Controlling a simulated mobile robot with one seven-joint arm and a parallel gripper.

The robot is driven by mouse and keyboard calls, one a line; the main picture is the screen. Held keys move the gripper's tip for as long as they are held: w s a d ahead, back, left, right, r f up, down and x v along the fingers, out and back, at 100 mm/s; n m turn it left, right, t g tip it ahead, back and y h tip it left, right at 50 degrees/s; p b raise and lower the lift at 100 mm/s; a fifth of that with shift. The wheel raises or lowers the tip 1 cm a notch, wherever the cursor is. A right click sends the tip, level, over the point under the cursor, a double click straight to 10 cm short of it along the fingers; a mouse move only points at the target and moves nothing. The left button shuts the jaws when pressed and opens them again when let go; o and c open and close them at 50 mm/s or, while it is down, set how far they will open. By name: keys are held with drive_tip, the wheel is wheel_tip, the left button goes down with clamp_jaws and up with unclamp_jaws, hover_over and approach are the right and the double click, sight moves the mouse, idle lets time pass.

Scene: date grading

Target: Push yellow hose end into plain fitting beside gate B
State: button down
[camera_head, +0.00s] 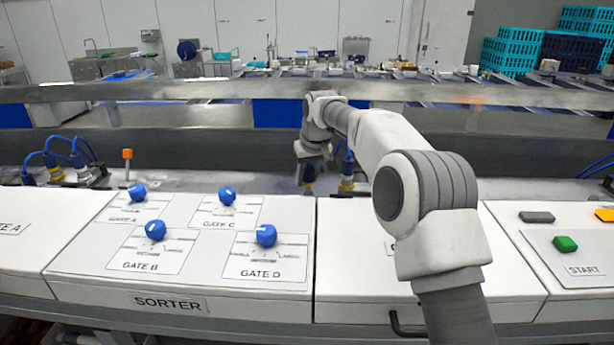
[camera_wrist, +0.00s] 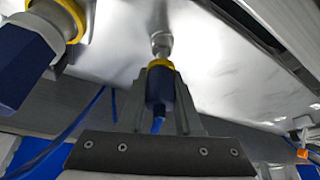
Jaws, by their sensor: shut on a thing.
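In the wrist view my gripper (camera_wrist: 160,92) is shut on a blue hose end (camera_wrist: 159,88) with a yellow collar (camera_wrist: 158,65). A thin blue hose (camera_wrist: 158,124) trails from it between the fingers. A plain metal fitting (camera_wrist: 161,43) stands straight ahead of the collar, in line with it. The two look close or touching; I cannot tell whether the hose end is seated. In the head view my gripper (camera_head: 310,170) is behind the sorter panel, right of gate C, and mostly hides what it holds. The gate B knob (camera_head: 155,230) is at front left.
A second blue connector with a yellow ring (camera_wrist: 67,20) is close on the left in the wrist view. Another yellow-ringed connector (camera_head: 346,184) stands just right of my gripper. Blue-hosed connectors (camera_head: 55,172) and an orange-topped post (camera_head: 127,160) stand farther left. A metal rail (camera_head: 220,92) runs behind.

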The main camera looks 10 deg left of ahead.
drive_tip(key=shift+f+b, duration=0.65)
drive_tip(key=shift+f, duration=0.65)
idle(1.0)
drive_tip(key=c, duration=1.4)
unclamp_jaws()
drive_tip(key=o, duration=0.9)
drive_tip(key=shift+o, duration=0.2)
drive_tip(key=shift+o, duration=1.4)
drive_tip(key=shift+r, duration=0.1)
